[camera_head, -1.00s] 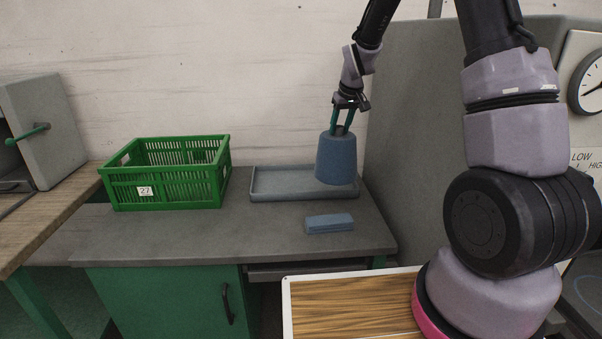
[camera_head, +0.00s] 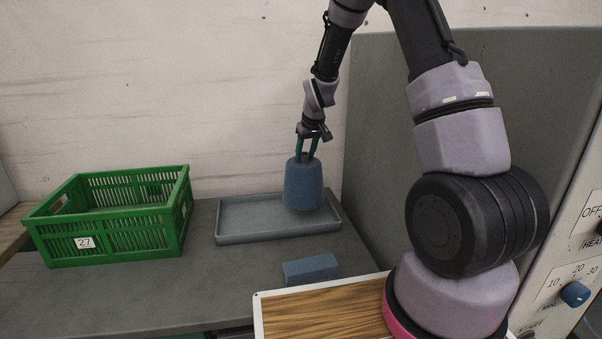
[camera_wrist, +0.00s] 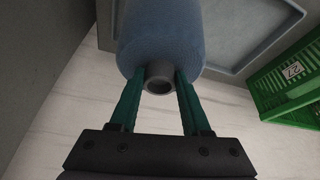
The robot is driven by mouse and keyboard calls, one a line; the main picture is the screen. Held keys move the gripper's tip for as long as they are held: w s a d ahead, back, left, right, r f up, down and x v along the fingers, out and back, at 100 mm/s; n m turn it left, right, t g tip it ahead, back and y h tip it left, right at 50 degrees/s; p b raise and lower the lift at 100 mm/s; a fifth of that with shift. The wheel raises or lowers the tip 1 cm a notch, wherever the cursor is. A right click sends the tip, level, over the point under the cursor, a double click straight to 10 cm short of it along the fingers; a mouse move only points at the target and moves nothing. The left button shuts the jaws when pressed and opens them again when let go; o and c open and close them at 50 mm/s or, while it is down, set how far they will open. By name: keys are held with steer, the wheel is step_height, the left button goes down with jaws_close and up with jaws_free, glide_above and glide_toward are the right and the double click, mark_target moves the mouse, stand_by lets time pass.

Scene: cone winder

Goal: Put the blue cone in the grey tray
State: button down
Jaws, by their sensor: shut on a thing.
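The blue cone (camera_head: 304,185) is upright, its narrow grey top held by my gripper (camera_head: 307,153). In the wrist view the green fingers of my gripper (camera_wrist: 160,90) are shut on the grey tube at the top of the blue cone (camera_wrist: 160,35). The grey tray (camera_head: 240,238) lies on the grey bench. The cone is over the right part of the tray in the head view. I cannot tell whether its base touches the tray floor. The tray (camera_wrist: 262,35) also shows behind the cone in the wrist view.
A green crate (camera_head: 110,243) labelled 27 stands left of the tray. A blue block (camera_head: 311,269) lies in front of the tray. A grey panel (camera_head: 385,150) stands close on the right. Bare bench (camera_head: 190,300) lies in front of the crate.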

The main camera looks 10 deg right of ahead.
mark_target(306, 162)
steer(key=shift+f, duration=2.3)
steer(key=shift+c, duration=1.8)
jaws_free()
